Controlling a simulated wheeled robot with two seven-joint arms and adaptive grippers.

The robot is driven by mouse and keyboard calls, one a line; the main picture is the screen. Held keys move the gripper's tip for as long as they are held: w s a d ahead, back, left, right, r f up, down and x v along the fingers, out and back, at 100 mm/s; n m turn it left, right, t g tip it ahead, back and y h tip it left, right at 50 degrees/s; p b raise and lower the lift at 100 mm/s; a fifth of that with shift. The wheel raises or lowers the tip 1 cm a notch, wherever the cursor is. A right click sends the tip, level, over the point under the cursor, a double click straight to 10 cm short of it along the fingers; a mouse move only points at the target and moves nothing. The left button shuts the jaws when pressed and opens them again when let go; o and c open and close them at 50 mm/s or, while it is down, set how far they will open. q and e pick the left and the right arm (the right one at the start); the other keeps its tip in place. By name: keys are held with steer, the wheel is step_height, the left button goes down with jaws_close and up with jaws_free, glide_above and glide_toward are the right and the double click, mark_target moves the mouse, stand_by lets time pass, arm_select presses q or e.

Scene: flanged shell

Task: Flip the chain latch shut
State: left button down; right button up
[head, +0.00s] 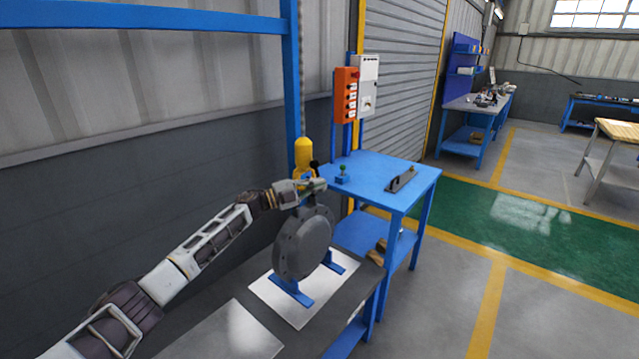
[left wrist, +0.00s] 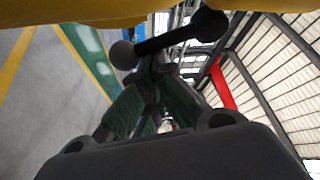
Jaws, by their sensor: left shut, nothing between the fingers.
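The grey round flanged shell (head: 304,243) stands upright on blue supports. A yellow hoist body (head: 304,153) is above it, with a small dark knob (head: 315,164) at its right side. In the left wrist view a black bar with ball ends (left wrist: 170,40), which may be the latch lever, crosses just beyond my fingertips below a yellow surface (left wrist: 75,12). My left gripper (head: 320,185) is at the shell's top, just below the hoist body. It is shut and empty, its fingers close to the bar (left wrist: 152,65); contact is unclear. My right gripper is out of view.
The blue supports (head: 290,291) rest on a white sheet (head: 262,289) on a dark bench. A blue table (head: 375,172) behind holds a metal bracket (head: 401,180) and a small blue item (head: 342,179). A blue frame post (head: 292,75) rises behind.

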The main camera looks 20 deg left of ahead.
arm_select(q)
steer(key=m, duration=0.1)
steer(key=a+m+g+y, duration=0.1)
steer(key=f+m, duration=0.1)
steer(key=m, duration=0.1)
steer(key=shift+w+a+g+p, duration=0.3)
steer(key=shift+w+a, duration=0.05)
steer(key=shift+a, duration=0.05)
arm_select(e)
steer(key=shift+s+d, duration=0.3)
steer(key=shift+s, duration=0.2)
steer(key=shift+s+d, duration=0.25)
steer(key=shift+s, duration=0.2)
arm_select(q)
steer(key=shift+y, duration=0.3)
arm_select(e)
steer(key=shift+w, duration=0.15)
arm_select(q)
steer(key=shift+d+f, duration=0.1)
